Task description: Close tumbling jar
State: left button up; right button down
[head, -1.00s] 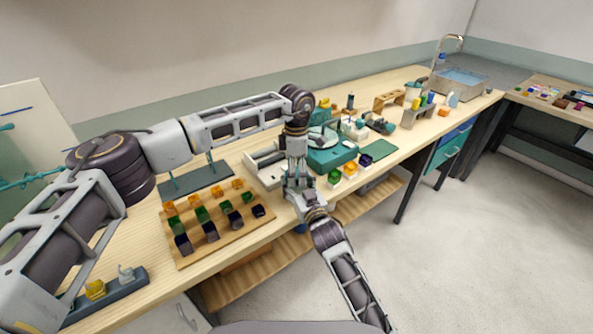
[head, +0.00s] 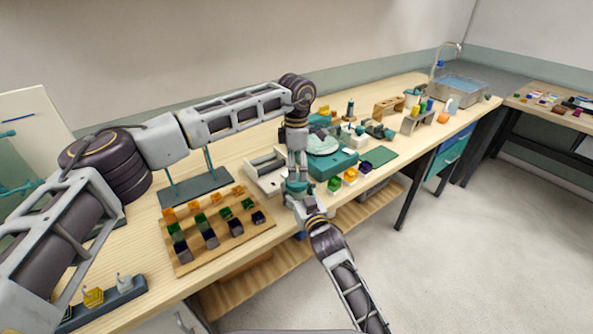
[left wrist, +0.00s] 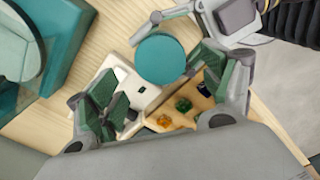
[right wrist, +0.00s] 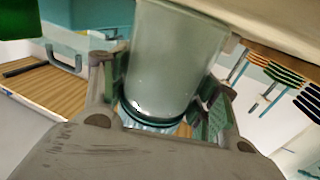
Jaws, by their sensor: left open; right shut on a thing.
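The jar (right wrist: 170,60) is a translucent greenish cylinder in the right wrist view. My right gripper (right wrist: 158,90) is shut on it, with a finger on each side. A round teal lid (left wrist: 160,58) shows from above in the left wrist view, beside my right gripper's grey finger. It also shows in the head view (head: 299,187), between the two grippers. My left gripper (left wrist: 150,88) is open, its green-padded fingers spread below and to either side of the lid in its wrist view. I cannot tell whether the lid is seated on the jar; its seam is hidden.
A teal machine (head: 335,168) stands right of the grippers, close by. A white tray (head: 262,178) is to their left. A wooden board (head: 190,262) with coloured cubes lies nearer, with a dark stand (head: 195,187) behind it. The floor at right is free.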

pick_arm(q)
jog(key=shift+c, duration=0.3)
jog(key=shift+f, duration=0.2)
jog(key=shift+s+d+r, duration=0.15)
jog(key=shift+d+r, duration=0.15)
jog(key=shift+d, duration=0.3)
jog(key=shift+d+r+n+h, duration=0.3)
jog(key=shift+r+h, duration=0.1)
jog(key=shift+r, duration=0.4)
jog(key=shift+w+a+r+n, duration=0.1)
jog(key=shift+w+r+n, duration=0.1)
jog(key=shift+r+n, duration=0.45)
jog(key=n, duration=0.3)
jog(key=shift+a+r+n, duration=0.2)
jog(key=shift+a+n, duration=0.05)
jog(key=shift+a, duration=0.1)
jog(key=n, duration=0.3)
jog(key=shift+a+y, duration=0.3)
jog(key=shift+a, duration=0.05)
jog(key=shift+a+n, duration=0.15)
jog(key=shift+n, duration=1.15)
